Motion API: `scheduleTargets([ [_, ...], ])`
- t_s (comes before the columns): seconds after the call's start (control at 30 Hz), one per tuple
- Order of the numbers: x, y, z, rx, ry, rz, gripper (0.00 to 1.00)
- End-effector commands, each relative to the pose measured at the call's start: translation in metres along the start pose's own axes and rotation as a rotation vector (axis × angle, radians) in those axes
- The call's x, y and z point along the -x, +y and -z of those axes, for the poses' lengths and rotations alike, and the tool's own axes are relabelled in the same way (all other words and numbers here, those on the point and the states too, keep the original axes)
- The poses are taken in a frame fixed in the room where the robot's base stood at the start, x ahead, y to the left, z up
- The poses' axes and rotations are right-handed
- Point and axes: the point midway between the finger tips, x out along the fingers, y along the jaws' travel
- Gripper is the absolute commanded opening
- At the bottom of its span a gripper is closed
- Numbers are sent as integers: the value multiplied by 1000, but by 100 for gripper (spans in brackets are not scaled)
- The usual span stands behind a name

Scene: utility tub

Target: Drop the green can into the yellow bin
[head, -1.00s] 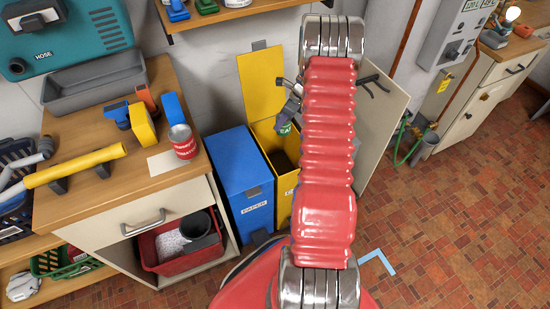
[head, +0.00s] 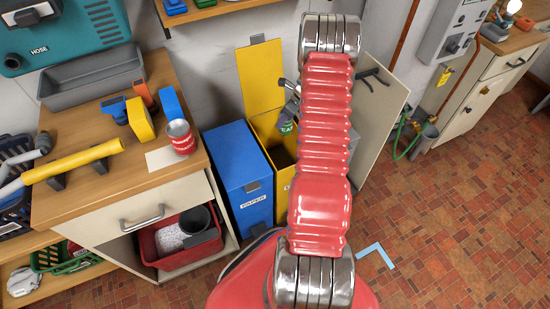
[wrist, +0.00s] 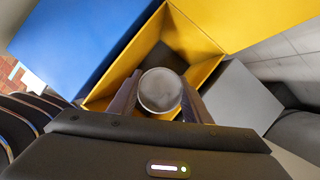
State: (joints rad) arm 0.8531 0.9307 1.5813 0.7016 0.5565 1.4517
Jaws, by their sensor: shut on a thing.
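My gripper (wrist: 160,100) is shut on the green can (wrist: 160,90), with one finger on each side. In the wrist view I see the can's round grey end, with the yellow bin's open mouth (wrist: 210,70) behind it. In the head view the can's green label (head: 287,128) shows left of my red arm, in front of the raised yellow lid and above the bin opening. My arm hides part of the gripper and can there. The yellow bin (head: 281,197) stands open, its lid (head: 261,75) upright against the wall. The can appears apart from the bin.
A blue paper bin (head: 240,170) stands closed directly left of the yellow bin. A wooden workbench (head: 90,185) with a red can (head: 181,138) is farther left. A pale panel (head: 380,110) stands to the right. The brick floor at right is mostly clear.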

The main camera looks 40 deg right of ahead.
Motion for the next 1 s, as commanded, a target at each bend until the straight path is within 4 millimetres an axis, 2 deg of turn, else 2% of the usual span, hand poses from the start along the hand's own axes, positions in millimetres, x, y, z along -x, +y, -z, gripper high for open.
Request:
scheduleTargets([
  [0.1,-12,0,5,0,0,-2,22],
  [0.3,-24,0,10,0,0,-1,22],
  [0.63,-26,0,11,0,0,0,22],
  [0.67,-26,0,11,0,0,0,45],
  [0.9,-26,0,11,0,0,0,62],
  [1.0,-26,0,11,0,0,0,66],
])
